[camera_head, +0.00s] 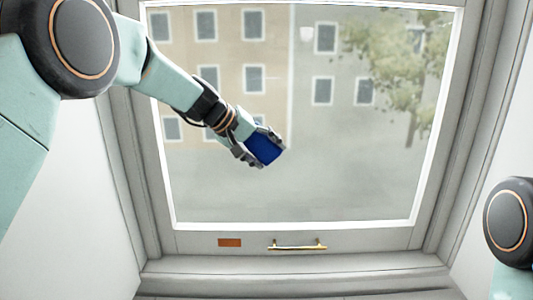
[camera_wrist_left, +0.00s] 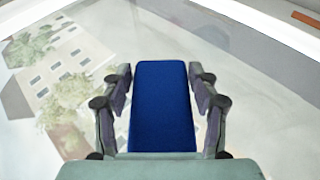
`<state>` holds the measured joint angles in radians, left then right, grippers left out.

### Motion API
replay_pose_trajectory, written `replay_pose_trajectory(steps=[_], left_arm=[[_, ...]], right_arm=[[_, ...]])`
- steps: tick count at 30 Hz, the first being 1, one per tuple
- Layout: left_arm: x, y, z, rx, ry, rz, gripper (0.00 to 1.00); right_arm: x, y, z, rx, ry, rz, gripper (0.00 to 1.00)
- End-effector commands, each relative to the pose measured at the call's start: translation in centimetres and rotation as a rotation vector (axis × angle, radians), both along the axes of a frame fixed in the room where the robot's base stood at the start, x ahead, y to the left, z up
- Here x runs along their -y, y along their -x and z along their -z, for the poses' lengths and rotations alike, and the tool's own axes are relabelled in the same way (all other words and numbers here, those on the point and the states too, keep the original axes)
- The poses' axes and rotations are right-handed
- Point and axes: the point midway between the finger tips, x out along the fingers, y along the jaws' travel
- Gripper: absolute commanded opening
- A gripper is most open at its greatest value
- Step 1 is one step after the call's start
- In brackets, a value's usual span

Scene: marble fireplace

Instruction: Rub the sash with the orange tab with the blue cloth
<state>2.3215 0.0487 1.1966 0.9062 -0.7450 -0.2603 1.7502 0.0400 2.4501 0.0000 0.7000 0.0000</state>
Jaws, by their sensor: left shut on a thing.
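The window sash has a white-edged glass pane (camera_head: 330,170) and a grey bottom rail (camera_head: 370,240). An orange tab (camera_head: 230,242) sits on the rail, left of a brass handle (camera_head: 297,245). The tab also shows at the top right of the left wrist view (camera_wrist_left: 306,18). My left gripper (camera_head: 262,148) is shut on the blue cloth (camera_head: 264,149), in front of the left-middle of the glass. In the left wrist view the cloth (camera_wrist_left: 162,105) is a blue block between the fingers. I cannot tell whether it touches the glass. My right gripper is out of view.
The grey window frame (camera_head: 128,170) surrounds the sash, with a sill (camera_head: 300,264) below. White walls (camera_head: 75,215) stand at the sides. Part of my right arm shows at the right edge. The glass right of the cloth is unobstructed. Buildings and a tree show through it.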

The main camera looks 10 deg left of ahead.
Motion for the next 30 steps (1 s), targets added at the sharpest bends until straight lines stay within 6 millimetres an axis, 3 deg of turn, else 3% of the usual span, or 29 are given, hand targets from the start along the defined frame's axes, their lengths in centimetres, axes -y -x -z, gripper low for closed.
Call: replay_pose_trajectory(steps=[3, 16, 30], left_arm=[[0.2, 1.0, 0.3, 0.001, -0.001, 0.0, 0.27], [1.0, 4.7, 0.4, 0.0, 0.001, 0.001, 0.27], [1.2, 5.5, 0.1, -0.001, 0.0, 0.001, 0.27]], right_arm=[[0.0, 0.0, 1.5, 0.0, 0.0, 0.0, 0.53], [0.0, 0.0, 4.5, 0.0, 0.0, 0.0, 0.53], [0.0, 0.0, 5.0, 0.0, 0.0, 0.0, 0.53]])
